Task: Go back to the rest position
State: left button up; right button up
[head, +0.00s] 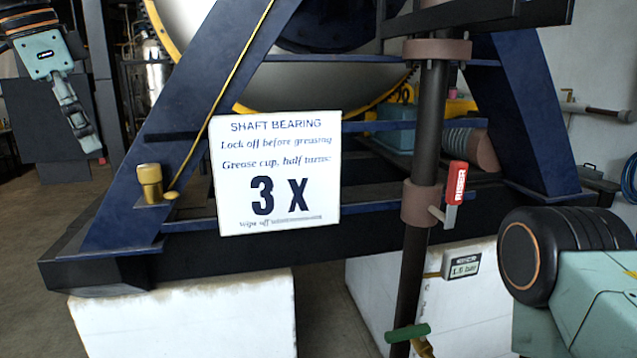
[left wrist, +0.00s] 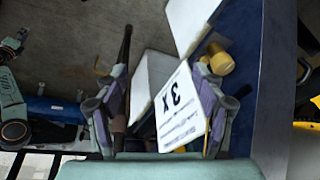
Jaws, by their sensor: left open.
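My left gripper (head: 84,135) is at the upper left of the head view, with its fingers pointing down. It is apart from the frame and the sign. In the left wrist view the two fingers of the left gripper (left wrist: 162,105) stand wide apart, with nothing held between them. The white sign (left wrist: 181,108) shows beyond and between the fingers there. My right gripper is outside both views; only part of my right arm shows at the lower right of the head view.
A blue steel frame (head: 130,205) stands on white blocks (head: 185,318). It carries a brass grease cup (head: 150,182). A "SHAFT BEARING" sign (head: 272,172) is in front. A dark pipe (head: 418,265) has a red-handled valve (head: 457,182) and a green handle (head: 407,333). Floor (head: 35,225) is clear at left.

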pick_arm(q)
jog(key=w+d+f+n+t+b, duration=0.2)
jog(key=w+f+n+t, duration=0.35)
jog(key=w+f, duration=0.5)
jog(key=s+d+f+n+y+b, duration=0.1)
jog(key=s+d+f+n+b, duration=0.15)
jog(key=f, duration=1.25)
jog(key=s+d+f+n+b, duration=0.1)
jog(key=s+d+f+b, duration=0.2)
jog(key=f, duration=1.2)
jog(key=s+d+f+n+g+b, duration=0.1)
jog(key=s+f+b, duration=0.3)
jog(key=s+f, duration=0.5)
jog(key=s+d+f+n+g+b, duration=0.15)
jog(key=s+f+b, duration=0.35)
jog(key=f, duration=0.8)
jog(key=s+f+g+b, duration=0.2)
jog(key=s+f+b, duration=0.2)
jog(key=s+f, duration=0.5)
jog(key=s+d+f+m+g+b, duration=0.1)
jog(key=s+f+g+b, duration=0.2)
jog(key=s+f, duration=0.7)
jog(key=s+b, duration=0.1)
jog(key=s, duration=0.7)
jog(key=shift+s+d+f+g, duration=0.15)
jog(key=shift+d+f+g, duration=0.05)
jog(key=shift+f+g, duration=0.1)
